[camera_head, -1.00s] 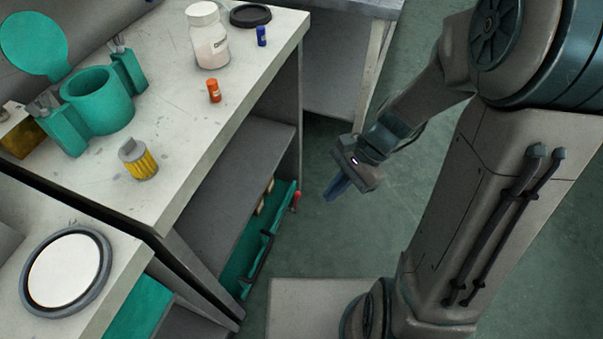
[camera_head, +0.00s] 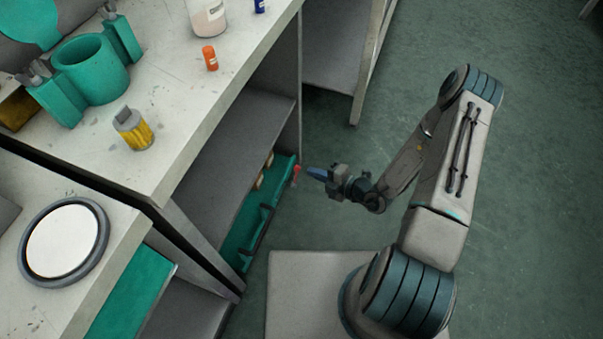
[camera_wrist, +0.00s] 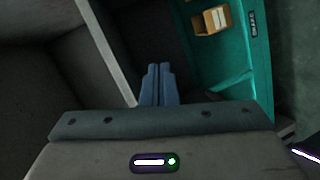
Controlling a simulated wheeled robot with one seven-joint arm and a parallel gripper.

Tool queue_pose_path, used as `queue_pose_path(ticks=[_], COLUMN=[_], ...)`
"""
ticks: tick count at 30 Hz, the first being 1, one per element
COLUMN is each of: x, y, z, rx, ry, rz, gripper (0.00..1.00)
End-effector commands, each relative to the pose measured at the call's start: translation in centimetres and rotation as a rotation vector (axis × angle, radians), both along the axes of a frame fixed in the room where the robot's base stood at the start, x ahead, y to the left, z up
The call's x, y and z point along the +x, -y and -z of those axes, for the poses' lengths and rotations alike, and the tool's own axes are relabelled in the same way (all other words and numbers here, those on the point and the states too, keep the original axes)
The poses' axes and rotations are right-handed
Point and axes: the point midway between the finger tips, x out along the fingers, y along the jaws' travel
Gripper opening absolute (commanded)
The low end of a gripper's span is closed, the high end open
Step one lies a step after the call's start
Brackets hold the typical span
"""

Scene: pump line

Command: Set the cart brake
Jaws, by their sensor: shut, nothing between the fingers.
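The cart (camera_head: 240,232) is a low green tray-like body with a dark bar, under the workbench at its right side. A small red lever-like part (camera_head: 296,170) stands at its far right end; I take it to be the brake, though it is too small to be sure. My gripper (camera_head: 312,172) has its blue fingers shut and empty. They point left, just right of the red part; I cannot tell whether they touch it. In the wrist view, the shut fingers (camera_wrist: 158,84) lie left of the green cart (camera_wrist: 258,65), and no red part shows.
The workbench (camera_head: 185,125) stands above and left, with its grey shelf (camera_head: 235,140) over the cart. On it are an orange vial (camera_head: 210,58), a yellow-grey part (camera_head: 133,130) and a green holder (camera_head: 92,70). A small box (camera_wrist: 211,20) sits in the cart. Floor to the right is clear.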

Motion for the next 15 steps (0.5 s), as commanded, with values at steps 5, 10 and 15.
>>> queue_pose_path(ticks=[5, 10, 15], x=[-0.8, -1.2, -0.6], y=[0.9, 1.3, 0.6], z=[5.3, 7.5, 8.6], rx=[0.113, 0.163, 0.169], ry=[-0.238, -0.34, -0.357], rz=[0.238, 0.346, 0.364], gripper=[0.0, 0.0, 0.0])
